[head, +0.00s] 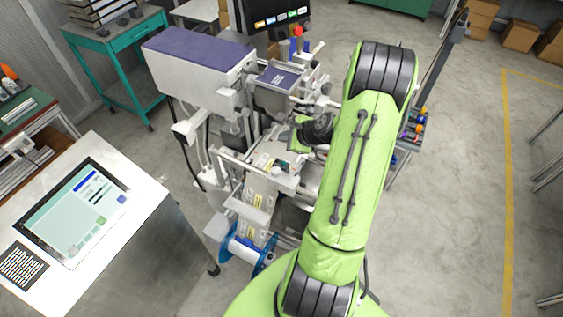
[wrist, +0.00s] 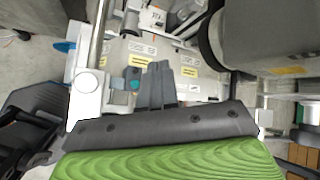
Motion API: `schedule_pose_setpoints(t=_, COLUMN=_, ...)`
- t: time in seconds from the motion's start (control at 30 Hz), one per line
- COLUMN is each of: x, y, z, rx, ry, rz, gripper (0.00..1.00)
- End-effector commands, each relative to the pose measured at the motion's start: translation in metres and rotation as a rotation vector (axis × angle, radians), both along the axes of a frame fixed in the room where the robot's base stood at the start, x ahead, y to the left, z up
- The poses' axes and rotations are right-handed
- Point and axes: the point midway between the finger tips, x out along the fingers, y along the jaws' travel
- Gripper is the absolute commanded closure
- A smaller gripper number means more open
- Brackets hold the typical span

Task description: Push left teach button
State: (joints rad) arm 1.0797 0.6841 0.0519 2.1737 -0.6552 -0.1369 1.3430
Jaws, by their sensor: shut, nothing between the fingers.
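My gripper shows in the wrist view (wrist: 158,72) as two dark grey fingers held together, with nothing between them. The fingertips point at the pale metal panel (wrist: 190,68) of the machine, which bears yellow labels. A small teal spot (wrist: 135,85), possibly a button, sits just left of the fingers. I cannot tell whether the fingers touch the panel. In the head view my green arm reaches over the machine (head: 268,165), and the gripper end is among its parts, largely hidden. I cannot make out which part is the left teach button.
A blue-flanged reel (head: 245,248) hangs at the machine's lower front. A purple-topped housing (head: 200,60) rises behind left. A white console with a screen (head: 80,210) stands at left. A metal post (wrist: 98,40) rises left of the fingers. The floor at right is open.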

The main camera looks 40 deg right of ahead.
Motion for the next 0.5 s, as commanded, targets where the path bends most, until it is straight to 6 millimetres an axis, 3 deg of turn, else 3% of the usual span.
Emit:
schedule_pose_setpoints(t=0.17, x=0.000, y=0.000, z=-0.013, rx=0.000, ry=0.002, rz=0.001, gripper=1.00)
schedule_pose_setpoints(t=0.5, x=-0.001, y=0.000, z=-0.064, rx=-0.001, ry=0.003, rz=0.001, gripper=1.00)
